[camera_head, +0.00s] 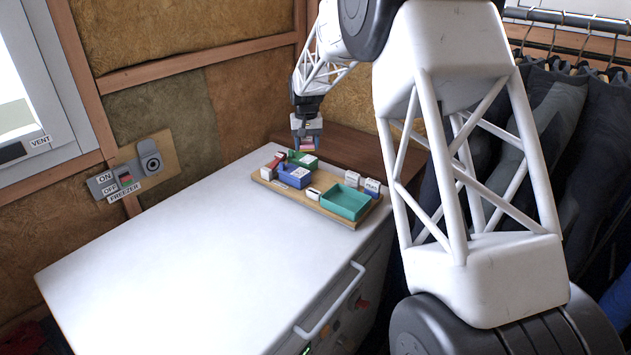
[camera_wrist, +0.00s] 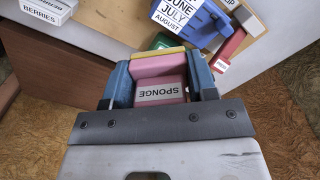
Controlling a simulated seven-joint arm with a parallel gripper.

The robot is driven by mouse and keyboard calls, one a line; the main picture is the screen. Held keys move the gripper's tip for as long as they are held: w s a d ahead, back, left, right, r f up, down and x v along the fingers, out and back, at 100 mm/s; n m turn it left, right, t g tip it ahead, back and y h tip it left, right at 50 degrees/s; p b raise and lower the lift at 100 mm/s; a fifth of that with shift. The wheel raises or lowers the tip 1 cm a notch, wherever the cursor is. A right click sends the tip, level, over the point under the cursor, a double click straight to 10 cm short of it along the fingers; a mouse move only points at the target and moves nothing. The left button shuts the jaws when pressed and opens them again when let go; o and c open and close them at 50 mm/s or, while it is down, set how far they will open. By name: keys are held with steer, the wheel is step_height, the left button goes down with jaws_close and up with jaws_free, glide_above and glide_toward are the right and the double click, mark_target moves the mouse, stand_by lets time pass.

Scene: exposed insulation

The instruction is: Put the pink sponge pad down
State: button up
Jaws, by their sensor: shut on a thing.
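The pink sponge pad (camera_wrist: 158,68) is held between the two blue fingers of my gripper (camera_wrist: 160,80) in the wrist view. It has a yellow strip along its far edge and a label reading SPONGE. In the head view my gripper (camera_head: 306,143) points down above the back end of a wooden tray, with the pink pad (camera_head: 307,149) small at its tip. The pad appears just above the green bin (camera_head: 300,157); I cannot tell the exact gap beneath it.
The wooden tray (camera_head: 320,208) on the white freezer top (camera_head: 180,240) also carries a blue bin (camera_head: 291,180), a red container (camera_head: 273,161), a teal bin (camera_head: 346,203) and small white labelled boxes (camera_head: 372,187). The freezer top left of the tray is clear. Dark garments hang at the right.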

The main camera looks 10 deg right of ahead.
steer(key=s+d+f+m, duration=0.2)
steer(key=s+f+m, duration=0.1)
steer(key=s, duration=0.7)
steer(key=s+d+f+m, duration=0.3)
steer(key=s+f+m, duration=0.1)
steer(key=s, duration=0.7)
steer(key=shift+f+m, duration=0.2)
steer(key=shift+m, duration=0.6)
glide_above(323, 189)
steer(key=shift+w+f, duration=0.15)
steer(key=shift+f, duration=0.6)
steer(key=shift+f, duration=1.75)
steer(key=shift+f, duration=0.1)
steer(key=o, duration=0.7)
steer(key=shift+o, duration=0.2)
